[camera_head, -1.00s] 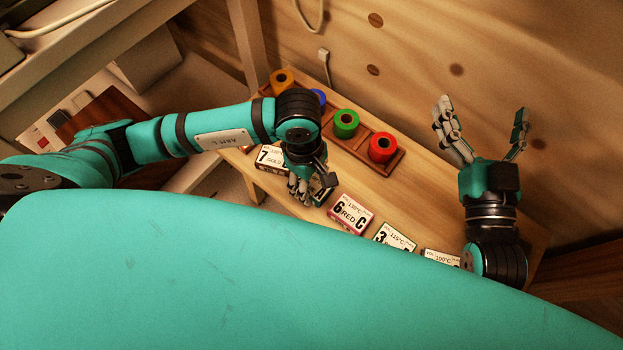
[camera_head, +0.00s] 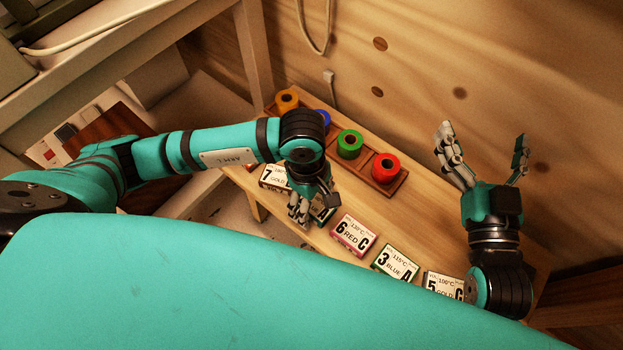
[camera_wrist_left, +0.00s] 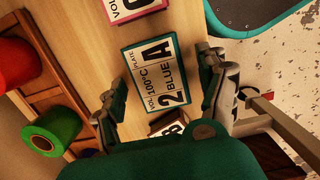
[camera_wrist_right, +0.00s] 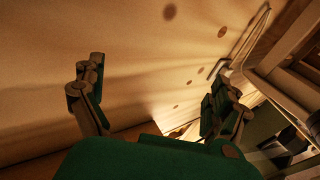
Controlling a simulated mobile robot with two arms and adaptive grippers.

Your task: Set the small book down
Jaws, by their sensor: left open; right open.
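The small book is a thin block with a teal edge and a white cover reading "2 BLUE A" (camera_wrist_left: 155,77). In the left wrist view it lies on the wooden table between the fingers of my left gripper (camera_wrist_left: 160,92). The fingers are open on either side of it; whether they touch it I cannot tell. In the head view my left gripper (camera_head: 313,208) hides most of this book, with only its "A" end (camera_head: 323,215) showing. My right gripper (camera_head: 488,165) is open and empty, raised above the table's right part.
A wooden rack (camera_head: 367,168) behind holds a green roll (camera_head: 349,144), a red roll (camera_head: 386,168) and others. A wooden wall (camera_head: 420,50) rises behind.

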